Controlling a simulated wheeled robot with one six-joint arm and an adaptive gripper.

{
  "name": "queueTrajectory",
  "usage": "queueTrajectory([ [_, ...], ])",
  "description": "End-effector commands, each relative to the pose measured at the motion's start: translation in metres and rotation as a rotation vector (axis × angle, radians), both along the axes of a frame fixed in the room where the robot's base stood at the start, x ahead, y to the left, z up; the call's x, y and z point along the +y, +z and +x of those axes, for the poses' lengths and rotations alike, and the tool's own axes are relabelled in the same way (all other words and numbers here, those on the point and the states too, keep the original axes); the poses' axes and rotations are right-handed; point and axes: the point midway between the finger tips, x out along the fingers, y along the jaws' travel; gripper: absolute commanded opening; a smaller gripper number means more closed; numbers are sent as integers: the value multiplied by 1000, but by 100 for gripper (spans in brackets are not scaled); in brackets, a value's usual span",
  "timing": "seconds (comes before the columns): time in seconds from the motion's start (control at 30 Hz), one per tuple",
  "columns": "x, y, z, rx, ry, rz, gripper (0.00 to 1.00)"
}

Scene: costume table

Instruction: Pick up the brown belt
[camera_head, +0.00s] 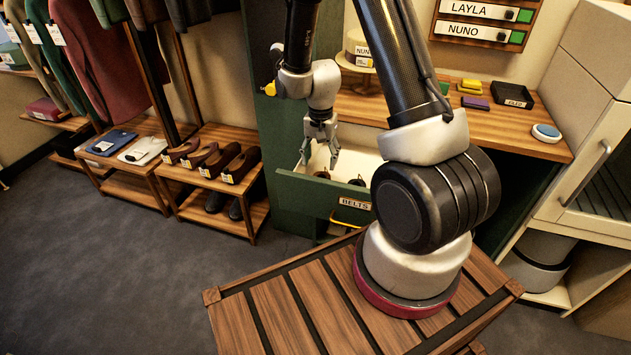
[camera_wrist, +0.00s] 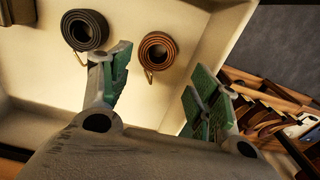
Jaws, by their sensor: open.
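The brown belt (camera_wrist: 157,50) is rolled into a coil and lies in the open drawer, its buckle end hanging out at the lower left of the coil. In the head view the left coil (camera_head: 322,175) seems to be it, partly hidden by the drawer front. A black or dark grey coiled belt (camera_wrist: 84,30) lies beside it, apart from it. My gripper (camera_wrist: 158,74) is open and empty, with green-padded fingers. In the wrist view the brown coil shows beyond the gap between the fingertips. In the head view my gripper (camera_head: 321,151) points down over the drawer.
The green drawer front (camera_head: 300,192) carries a "BELTS" label; pale drawer walls (camera_wrist: 215,45) stand close around my gripper. A wooden counter (camera_head: 480,118) with small coloured items lies to the right. A shoe rack (camera_head: 195,178) stands left. Another dark item (camera_wrist: 18,10) shows at the wrist view's corner.

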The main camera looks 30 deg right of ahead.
Motion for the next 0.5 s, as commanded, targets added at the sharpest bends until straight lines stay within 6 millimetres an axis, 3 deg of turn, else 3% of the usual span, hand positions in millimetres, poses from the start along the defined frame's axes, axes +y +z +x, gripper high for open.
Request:
queueTrajectory([
  [0.27, 0, -27, -2, 4, -17, 0, 62],
  [0.5, -1, -64, -5, 6, -16, 0, 62],
])
